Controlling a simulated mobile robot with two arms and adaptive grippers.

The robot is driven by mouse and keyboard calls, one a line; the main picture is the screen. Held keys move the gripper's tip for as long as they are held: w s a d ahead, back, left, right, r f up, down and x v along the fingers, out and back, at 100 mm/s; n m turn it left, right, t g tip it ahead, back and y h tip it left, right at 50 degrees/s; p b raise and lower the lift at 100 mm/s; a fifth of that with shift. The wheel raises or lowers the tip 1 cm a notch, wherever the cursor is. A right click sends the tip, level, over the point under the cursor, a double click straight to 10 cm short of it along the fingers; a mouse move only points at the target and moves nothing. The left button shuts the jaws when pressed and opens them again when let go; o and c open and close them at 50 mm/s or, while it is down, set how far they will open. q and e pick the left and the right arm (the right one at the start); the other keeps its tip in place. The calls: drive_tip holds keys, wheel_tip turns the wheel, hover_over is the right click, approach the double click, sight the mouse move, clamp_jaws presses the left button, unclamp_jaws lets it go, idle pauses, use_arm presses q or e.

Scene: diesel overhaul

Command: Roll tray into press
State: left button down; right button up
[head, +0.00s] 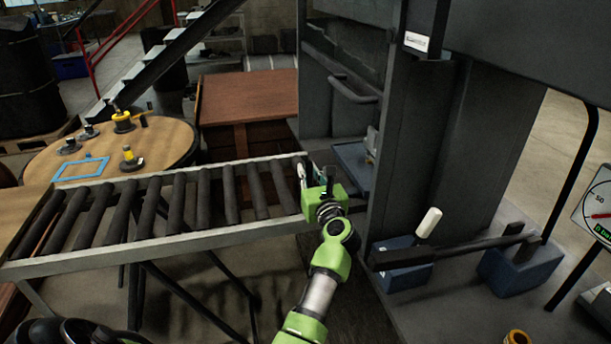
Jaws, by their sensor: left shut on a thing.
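The tray (352,163) is a flat, dark blue-grey plate in the opening of the tall grey press (419,150), just past the right end of the roller conveyor. A small grey and brown part (372,142) stands at its right side, partly hidden by the press frame. My left gripper (314,176), on a green arm, is at the conveyor's right end by the tray's near left edge. It is shut on the tray; the wrist hides most of the contact. My right gripper is not in view.
The roller conveyor (153,247) runs from the left to the press, its rollers bare. A round wooden table (105,146) with small tools and a wooden cabinet (246,97) stand behind it. A white-handled lever (429,223) and blue blocks (520,266) lie right of my arm.

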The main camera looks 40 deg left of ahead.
use_arm(q)
drive_tip(key=shift+w+d+r, duration=0.1)
drive_tip(key=shift+r, duration=0.05)
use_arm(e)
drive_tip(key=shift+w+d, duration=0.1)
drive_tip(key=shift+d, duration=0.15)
use_arm(q)
drive_tip(key=c, duration=2)
unclamp_jaws()
drive_tip(key=shift+w, duration=0.1)
drive_tip(key=shift+o, duration=0.2)
drive_tip(key=shift+w, duration=0.1)
wheel_tip(320, 180, up, 10)
drive_tip(key=shift+f, duration=0.1)
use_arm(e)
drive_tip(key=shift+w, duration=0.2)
use_arm(q)
drive_tip(key=shift+f, duration=0.1)
